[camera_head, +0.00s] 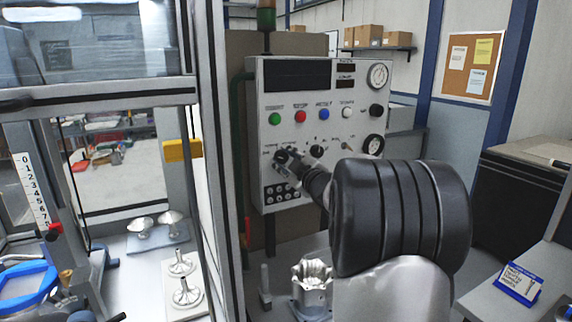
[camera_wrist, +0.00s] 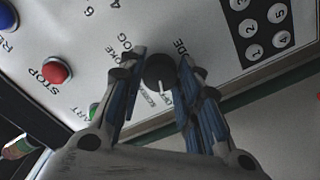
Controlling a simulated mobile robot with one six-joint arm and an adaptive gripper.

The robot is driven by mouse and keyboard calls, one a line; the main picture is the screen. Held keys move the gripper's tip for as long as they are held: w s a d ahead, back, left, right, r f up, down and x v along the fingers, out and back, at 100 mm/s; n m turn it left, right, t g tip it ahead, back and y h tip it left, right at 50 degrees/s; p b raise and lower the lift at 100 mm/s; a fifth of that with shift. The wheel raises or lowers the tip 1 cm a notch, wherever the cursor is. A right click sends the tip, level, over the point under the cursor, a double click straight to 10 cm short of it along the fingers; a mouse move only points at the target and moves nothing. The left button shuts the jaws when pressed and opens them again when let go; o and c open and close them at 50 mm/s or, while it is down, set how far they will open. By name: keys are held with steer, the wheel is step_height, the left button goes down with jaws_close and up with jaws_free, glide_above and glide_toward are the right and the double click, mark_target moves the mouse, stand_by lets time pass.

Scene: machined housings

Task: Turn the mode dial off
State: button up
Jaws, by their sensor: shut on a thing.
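The mode dial (camera_wrist: 159,70) is a round black knob on the light grey control panel (camera_head: 330,105). In the wrist view it sits between my two fingers, with a white pointer line on its lower part. Part of the lettering around it is covered by the fingers. My gripper (camera_wrist: 160,68) is shut on the dial, one finger at each side. In the head view my gripper (camera_head: 286,158) reaches the lower left of the panel and largely hides the dial.
Green, red (camera_head: 300,116), blue and white buttons run above the dial. A black keypad (camera_head: 281,193) sits just below it. Gauges (camera_head: 378,75) and black knobs are at the panel's right. A glazed machine enclosure (camera_head: 207,150) stands close on the left.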

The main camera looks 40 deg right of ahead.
steer(key=shift+c, duration=0.2)
steer(key=o, duration=1.1)
steer(key=v, duration=1.2)
